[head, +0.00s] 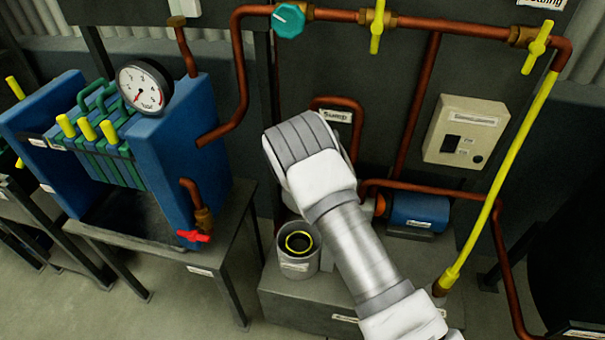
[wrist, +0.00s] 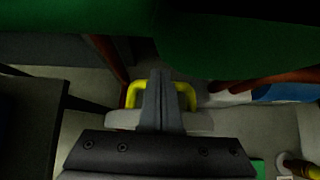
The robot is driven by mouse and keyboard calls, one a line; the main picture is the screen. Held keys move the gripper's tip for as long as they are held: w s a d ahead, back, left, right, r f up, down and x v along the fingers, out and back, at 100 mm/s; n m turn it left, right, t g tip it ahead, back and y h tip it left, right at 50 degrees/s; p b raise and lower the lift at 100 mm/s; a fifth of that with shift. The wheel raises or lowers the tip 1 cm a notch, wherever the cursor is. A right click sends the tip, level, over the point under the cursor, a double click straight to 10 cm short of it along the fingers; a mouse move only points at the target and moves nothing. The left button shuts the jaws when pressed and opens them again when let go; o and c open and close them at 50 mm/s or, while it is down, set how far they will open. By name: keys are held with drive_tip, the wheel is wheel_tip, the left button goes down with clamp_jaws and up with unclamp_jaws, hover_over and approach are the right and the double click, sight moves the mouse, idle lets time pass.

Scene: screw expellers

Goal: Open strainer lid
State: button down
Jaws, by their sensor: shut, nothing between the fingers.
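A grey cylindrical pot with a label (head: 296,264) stands on the low grey plinth in the head view. Its top looks dark inside, with a yellow ring (head: 298,242); I cannot tell whether this is the strainer and its lid. In the wrist view a yellow U-shaped handle (wrist: 188,92) shows behind the fingers of my gripper (wrist: 158,78), on both sides of them. The fingers are shut together with nothing between them. I cannot tell whether they touch the handle. In the head view my gripper is hidden behind my arm.
A blue press with green plates (head: 98,150) and a gauge (head: 142,88) stands at left. Copper pipes (head: 440,20) and a yellow pipe (head: 500,185) run around the arm. A blue motor (head: 416,211) is right of it. Large green surfaces (wrist: 240,40) fill the wrist view's top.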

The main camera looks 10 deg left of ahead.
drive_tip(key=v, duration=1.6)
drive_tip(key=shift+s+r+p, duration=0.15)
drive_tip(key=shift+r+p, duration=0.25)
drive_tip(key=shift+r, duration=0.05)
drive_tip(key=d+r+m+h+p, duration=0.1)
drive_tip(key=d+r+m+h, duration=0.1)
drive_tip(key=d+r+m, duration=0.75)
drive_tip(key=s+d+r+m+g+h+p, duration=0.1)
drive_tip(key=s+d+r+m, duration=0.45)
drive_tip(key=d+r, duration=0.25)
drive_tip(key=s+d+r+m+g+h+p, duration=0.1)
drive_tip(key=s+d+r+m+g, duration=0.1)
drive_tip(key=s+d+r+m, duration=0.45)
drive_tip(key=s+d+r+m+y+p, duration=0.1)
drive_tip(key=s+r+m+y, duration=0.1)
drive_tip(key=s+r+m, duration=0.2)
drive_tip(key=s+d+r+m+y+p, duration=0.2)
drive_tip(key=s+r+m, duration=0.2)
drive_tip(key=s+m, duration=0.6)
drive_tip(key=s, duration=0.3)
drive_tip(key=shift+s+g, duration=0.4)
